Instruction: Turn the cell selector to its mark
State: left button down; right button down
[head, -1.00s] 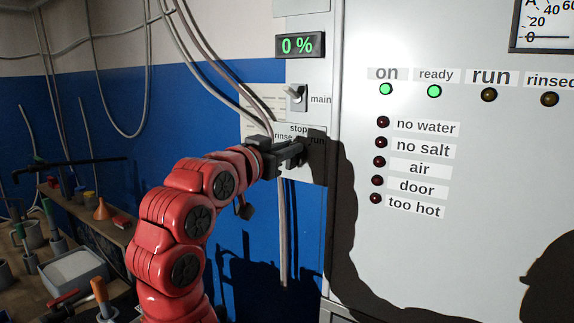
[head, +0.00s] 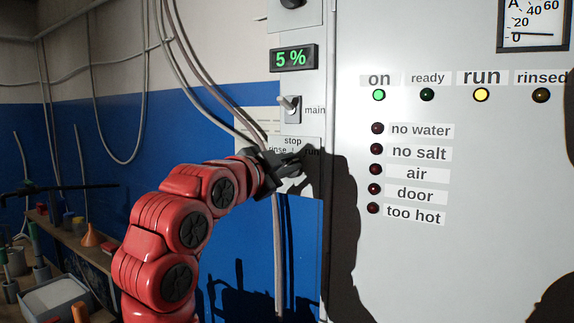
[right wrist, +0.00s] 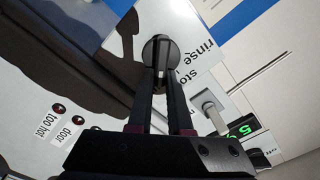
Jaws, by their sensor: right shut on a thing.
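The cell selector is a round black knob with a raised grip bar (right wrist: 162,47) in the right wrist view. It sits on a light plate (head: 307,184) marked stop, rinse and run, on the narrow panel left of the big cabinet. My right gripper (head: 290,164) is at this plate, its jaws turned at a slant. In the right wrist view its two dark fingers (right wrist: 161,80) are shut on the knob's bar. The gripper hides most of the knob in the head view, so its exact pointing is hard to read there. My left gripper is not in view.
Above the selector are the main toggle switch (head: 290,108) and a green display (head: 293,58) reading 5 %. The on lamp (head: 379,95) is green and the run lamp (head: 481,95) yellow. Hanging cables (head: 279,240) pass close by. A cluttered bench (head: 92,258) stands left.

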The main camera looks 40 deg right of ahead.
dwell(0.6)
jog(key=c, duration=0.8)
grip_release()
jog(key=shift+c, duration=0.2)
jog(key=b+v, duration=0.2)
jog(key=v, duration=1.5)
jog(key=shift+s+a, duration=0.2)
jog(key=shift+a, duration=0.05)
jog(key=shift+f, duration=0.15)
